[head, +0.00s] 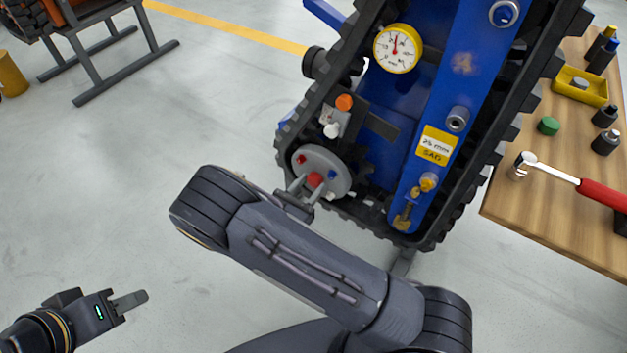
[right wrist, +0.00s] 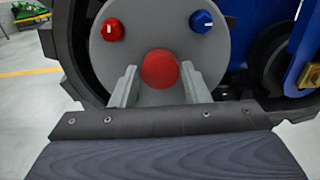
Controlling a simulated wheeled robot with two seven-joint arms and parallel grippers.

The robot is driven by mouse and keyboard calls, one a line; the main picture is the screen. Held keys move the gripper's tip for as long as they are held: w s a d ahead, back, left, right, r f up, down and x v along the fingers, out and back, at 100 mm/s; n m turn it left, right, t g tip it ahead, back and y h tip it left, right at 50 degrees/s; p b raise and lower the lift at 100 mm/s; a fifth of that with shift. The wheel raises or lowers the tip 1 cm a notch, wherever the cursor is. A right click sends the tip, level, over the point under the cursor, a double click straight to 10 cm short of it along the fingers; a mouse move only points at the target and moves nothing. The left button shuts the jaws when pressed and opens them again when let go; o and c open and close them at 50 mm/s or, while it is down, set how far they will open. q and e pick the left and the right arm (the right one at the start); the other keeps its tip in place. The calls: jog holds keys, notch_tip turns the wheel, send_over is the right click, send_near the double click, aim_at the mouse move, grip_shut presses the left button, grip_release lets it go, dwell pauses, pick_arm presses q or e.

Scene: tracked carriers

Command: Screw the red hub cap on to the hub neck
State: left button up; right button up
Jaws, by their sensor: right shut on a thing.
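The red hub cap (head: 314,180) sits at the centre of the round grey hub plate (head: 335,165) on the tracked carrier. My right gripper (head: 311,184) is shut on the cap, one finger on each side, as the right wrist view also shows the red cap (right wrist: 160,69) between the fingertips. The hub neck is hidden behind the cap, so I cannot tell how far the cap is seated. A smaller red cap (right wrist: 112,29) and a blue cap (right wrist: 201,21) are on the plate above. My left gripper (head: 132,301) is empty at lower left; its finger gap is unclear.
The blue carrier (head: 400,140) with its black track stands around the hub.

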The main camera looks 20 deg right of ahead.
jog(key=m+b, duration=0.2)
jog(key=m, duration=0.1)
jog(key=m+b, duration=0.5)
jog(key=shift+f+m, duration=0.35)
jog(key=shift+m, duration=0.05)
jog(key=shift+r+m+b, duration=0.2)
jog(key=shift+m+b, duration=0.2)
jog(key=shift+b, duration=0.05)
jog(key=shift+r, duration=0.15)
jog(key=m+b, duration=0.2)
jog(key=b, duration=0.1)
jog(key=m+b, duration=0.3)
jog(key=f+m+b, duration=0.1)
jog(key=m+b, duration=0.1)
jog(key=b, duration=0.1)
jog(key=shift+m, duration=0.4)
jog(key=shift+r+m+b, duration=0.15)
jog(key=shift+m+b, duration=0.45)
jog(key=shift+b, duration=0.1)
jog(key=o, duration=0.6)
jog(key=shift+r, duration=0.45)
jog(key=shift+c, duration=0.2)
jog(key=o, duration=0.4)
jog(key=shift+p, duration=0.3)
jog(key=shift+o, duration=0.2)
